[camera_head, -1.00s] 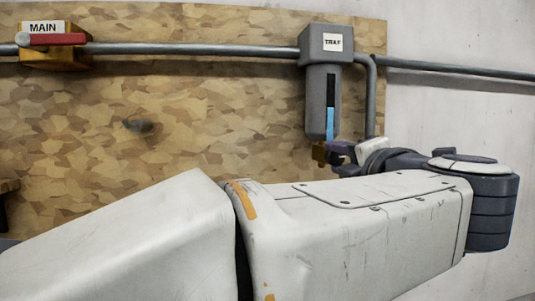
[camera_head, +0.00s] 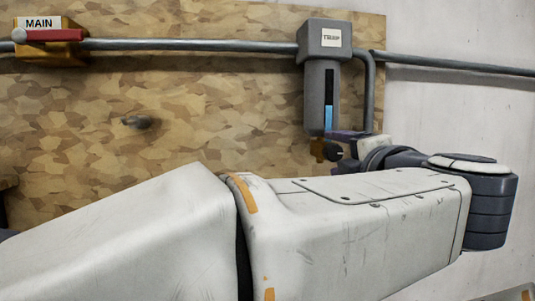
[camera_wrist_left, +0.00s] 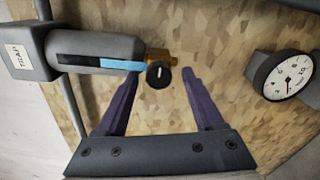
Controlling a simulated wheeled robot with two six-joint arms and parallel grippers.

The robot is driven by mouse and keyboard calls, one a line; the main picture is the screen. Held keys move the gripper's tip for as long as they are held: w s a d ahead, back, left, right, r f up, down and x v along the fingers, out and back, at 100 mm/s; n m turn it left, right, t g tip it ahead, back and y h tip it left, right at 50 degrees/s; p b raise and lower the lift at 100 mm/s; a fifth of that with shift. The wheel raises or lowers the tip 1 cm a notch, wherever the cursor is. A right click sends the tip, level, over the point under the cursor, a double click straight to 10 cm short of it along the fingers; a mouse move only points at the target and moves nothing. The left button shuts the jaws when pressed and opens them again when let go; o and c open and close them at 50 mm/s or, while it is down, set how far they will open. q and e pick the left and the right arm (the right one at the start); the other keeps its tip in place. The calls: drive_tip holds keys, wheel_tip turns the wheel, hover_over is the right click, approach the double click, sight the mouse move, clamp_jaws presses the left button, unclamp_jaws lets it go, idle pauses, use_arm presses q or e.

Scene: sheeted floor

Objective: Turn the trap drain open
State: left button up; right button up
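The trap is a grey box labelled TRAP (camera_head: 324,38) with a grey cylinder (camera_head: 314,95) below it, which has a dark and blue sight window. At its lower end is a brass drain fitting (camera_head: 317,149) with a dark round knob (camera_head: 332,153). In the left wrist view the knob (camera_wrist_left: 159,75) has a pale mark across its face. My left gripper (camera_head: 343,145) is at the drain. In the wrist view its purple fingers (camera_wrist_left: 160,80) are spread, one on each side of the knob, with visible gaps. Finger depth relative to the knob is unclear. My right gripper is not in view.
A grey pipe (camera_head: 190,48) runs along the board to a red-handled valve (camera_head: 50,36) under a MAIN label. A bent pipe (camera_head: 370,95) descends close beside the trap. A round gauge (camera_wrist_left: 288,75) is right in the wrist view. A dark stub (camera_head: 137,122) protrudes from the board.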

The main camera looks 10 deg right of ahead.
use_arm(q)
drive_tip(key=shift+s+f+b, duration=0.1)
drive_tip(key=shift+s+b, duration=0.2)
drive_tip(key=shift+s, duration=0.1)
drive_tip(key=s+b, duration=0.3)
drive_tip(key=s, duration=0.6)
drive_tip(key=shift+s+b, duration=0.3)
drive_tip(key=shift+d, duration=0.15)
